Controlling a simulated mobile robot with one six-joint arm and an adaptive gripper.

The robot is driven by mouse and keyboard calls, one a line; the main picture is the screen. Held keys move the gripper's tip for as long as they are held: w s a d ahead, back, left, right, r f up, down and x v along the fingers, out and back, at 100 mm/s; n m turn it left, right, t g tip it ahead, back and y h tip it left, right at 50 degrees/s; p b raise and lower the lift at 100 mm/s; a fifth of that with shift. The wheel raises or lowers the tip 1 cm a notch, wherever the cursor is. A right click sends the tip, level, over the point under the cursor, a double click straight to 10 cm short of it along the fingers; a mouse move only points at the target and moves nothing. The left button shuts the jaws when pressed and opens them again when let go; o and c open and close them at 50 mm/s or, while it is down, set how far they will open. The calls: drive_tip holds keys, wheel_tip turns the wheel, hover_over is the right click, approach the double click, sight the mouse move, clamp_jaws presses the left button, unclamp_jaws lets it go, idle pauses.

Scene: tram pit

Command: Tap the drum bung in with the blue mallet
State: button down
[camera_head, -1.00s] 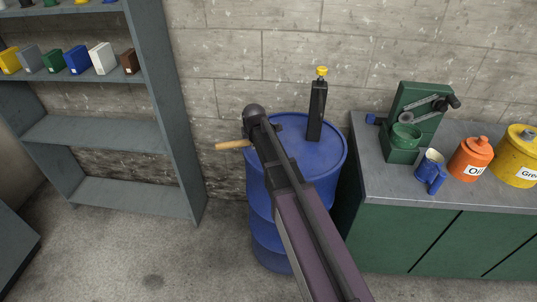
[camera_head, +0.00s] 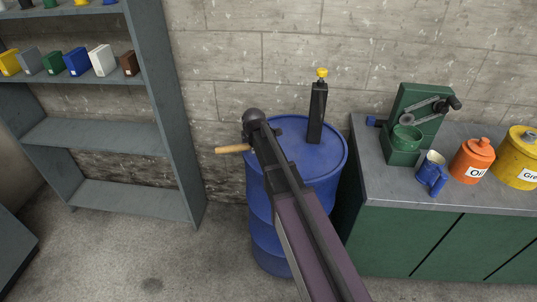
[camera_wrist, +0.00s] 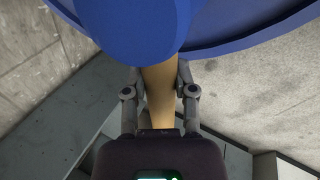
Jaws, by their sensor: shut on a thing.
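The blue mallet's head (camera_wrist: 125,30) fills the top of the wrist view. Its wooden handle (camera_wrist: 158,95) runs down between the fingers of my gripper (camera_wrist: 160,73), which is shut on it. In the head view the handle's end (camera_head: 232,149) sticks out left of my wrist, and my arm hides the mallet head and the fingers. The blue drum (camera_head: 320,165) stands upright behind my arm, and its lid also shows in the wrist view (camera_wrist: 225,30). A black post with a yellow top (camera_head: 319,105) rises at the lid's back. I cannot make out the bung.
A grey shelf (camera_head: 110,130) with small coloured containers stands at the left. A green cabinet (camera_head: 440,235) at the right bears a green machine (camera_head: 405,125), a blue mug (camera_head: 431,172), an orange oil can (camera_head: 472,160) and a yellow grease tin (camera_head: 515,157). The floor between shelf and drum is clear.

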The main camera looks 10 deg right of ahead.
idle(0.4)
drive_tip(key=shift+r+p, duration=0.65)
drive_tip(key=shift+f, duration=0.1)
wheel_tip(320, 180, down, 4)
drive_tip(key=b, duration=0.3)
drive_tip(key=shift+b, duration=0.4)
drive_tip(key=shift+r+p, duration=1.2)
drive_tip(key=shift+r, duration=0.2)
drive_tip(key=shift+d+r+p, duration=0.1)
drive_tip(key=shift+r+p, duration=2.4)
